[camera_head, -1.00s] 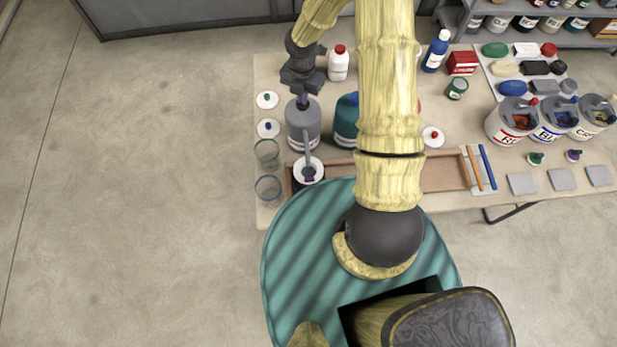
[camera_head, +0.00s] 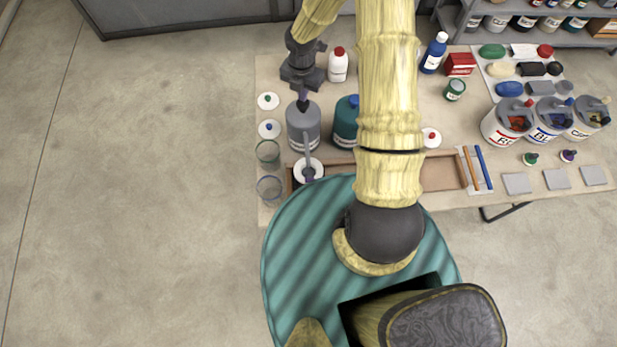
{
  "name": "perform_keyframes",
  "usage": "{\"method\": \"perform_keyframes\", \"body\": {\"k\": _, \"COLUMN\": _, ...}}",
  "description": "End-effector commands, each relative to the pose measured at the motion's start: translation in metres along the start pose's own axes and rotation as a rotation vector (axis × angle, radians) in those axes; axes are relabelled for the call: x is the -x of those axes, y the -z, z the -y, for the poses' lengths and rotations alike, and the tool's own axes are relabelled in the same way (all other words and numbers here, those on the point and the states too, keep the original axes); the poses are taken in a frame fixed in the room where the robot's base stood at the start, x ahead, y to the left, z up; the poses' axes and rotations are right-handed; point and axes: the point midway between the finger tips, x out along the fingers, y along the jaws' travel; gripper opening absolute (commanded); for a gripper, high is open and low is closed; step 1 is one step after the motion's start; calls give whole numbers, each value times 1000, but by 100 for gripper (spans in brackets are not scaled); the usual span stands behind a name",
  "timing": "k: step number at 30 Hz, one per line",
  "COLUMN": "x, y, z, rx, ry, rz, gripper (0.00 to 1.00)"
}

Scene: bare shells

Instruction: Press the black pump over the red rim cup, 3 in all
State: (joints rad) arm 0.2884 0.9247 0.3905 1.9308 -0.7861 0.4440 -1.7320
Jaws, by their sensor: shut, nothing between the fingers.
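A grey bottle (camera_head: 304,142) stands at the left of the table. Its dark pump head sits on top, with a grey spout (camera_head: 307,158) reaching toward the front. A white cup (camera_head: 299,177) stands under the spout's end, and its rim colour is too small to tell. My gripper (camera_head: 303,92) is shut and empty, pointing down right at the pump head. Whether it touches the pump, and how far the pump is down, I cannot tell.
A teal bottle (camera_head: 345,128) stands just right of the grey one, partly behind my arm. Two clear glasses (camera_head: 268,152) and two small lidded discs (camera_head: 268,101) line the left edge. A white bottle (camera_head: 338,68) stands behind. Paint cans (camera_head: 507,124) stand at the right.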

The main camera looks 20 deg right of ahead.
Motion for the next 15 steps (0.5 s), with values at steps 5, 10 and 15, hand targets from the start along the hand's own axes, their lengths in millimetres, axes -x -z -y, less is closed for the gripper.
{"method": "perform_keyframes", "body": {"k": 5, "x": 0, "y": 0, "z": 0, "rx": 0, "ry": 0, "rz": 0, "gripper": 0}}
{"method": "perform_keyframes", "body": {"k": 10, "x": 7, "y": 0, "z": 0, "rx": 0, "ry": 0, "rz": 0, "gripper": 0}}
{"method": "perform_keyframes", "body": {"k": 15, "x": 22, "y": 0, "z": 0, "rx": 0, "ry": 0, "rz": 0, "gripper": 0}}
